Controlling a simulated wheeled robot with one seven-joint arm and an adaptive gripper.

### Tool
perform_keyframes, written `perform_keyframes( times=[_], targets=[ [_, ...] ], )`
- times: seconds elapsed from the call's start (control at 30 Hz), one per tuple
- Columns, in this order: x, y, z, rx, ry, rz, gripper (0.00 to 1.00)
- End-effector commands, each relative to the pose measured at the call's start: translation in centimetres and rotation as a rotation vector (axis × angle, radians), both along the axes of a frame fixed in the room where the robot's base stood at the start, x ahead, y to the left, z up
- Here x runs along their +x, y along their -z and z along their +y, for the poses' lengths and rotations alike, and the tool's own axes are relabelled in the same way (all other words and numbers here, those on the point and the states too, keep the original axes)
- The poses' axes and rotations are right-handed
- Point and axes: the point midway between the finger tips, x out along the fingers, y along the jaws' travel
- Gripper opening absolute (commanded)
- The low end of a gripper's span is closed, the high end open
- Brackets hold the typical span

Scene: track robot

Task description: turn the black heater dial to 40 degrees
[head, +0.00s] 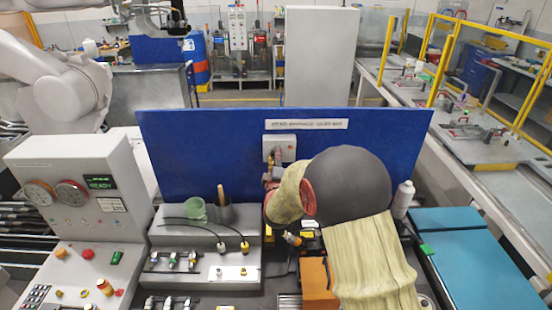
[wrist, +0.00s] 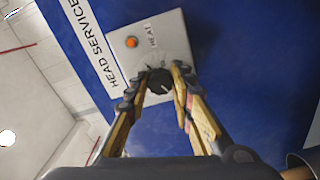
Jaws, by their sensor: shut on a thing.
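The black heater dial (wrist: 160,80) sits on a pale heater box (wrist: 172,45) fixed to the blue panel. In the wrist view, the two fingers of my gripper (wrist: 160,84) close on the dial from both sides. An orange lamp (wrist: 131,42) and a "HEAT" label sit on the same box. The dial's pointer and any degree scale are too small to read. In the head view, the heater box (head: 286,143) shows below the panel's sign, and my gripper (head: 269,178) is just under it. The dial is hidden there.
The blue panel (head: 205,150) stands behind a bench with a grey fixture (head: 195,245), a green cup (head: 195,209) and a dark pot (head: 218,214). A control console (head: 75,195) is at left, a white bottle (head: 403,199) and teal-topped surface (head: 470,260) at right.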

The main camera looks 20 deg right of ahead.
Motion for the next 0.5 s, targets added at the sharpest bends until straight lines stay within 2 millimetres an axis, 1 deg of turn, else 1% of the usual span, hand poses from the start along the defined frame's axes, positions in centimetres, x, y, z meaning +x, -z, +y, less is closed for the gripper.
perform_keyframes(
  times=[0.03,0.13,0.37,0.5],
  targets=[
    [-0.02,0.07,0.02,0.000,0.000,0.001,0.05],
    [-0.01,0.08,0.02,0.000,0.000,0.001,0.00],
    [-0.01,0.16,0.02,0.012,-0.001,-0.003,0.00],
    [-0.02,0.26,0.03,0.050,0.000,-0.020,0.00]
  ],
)
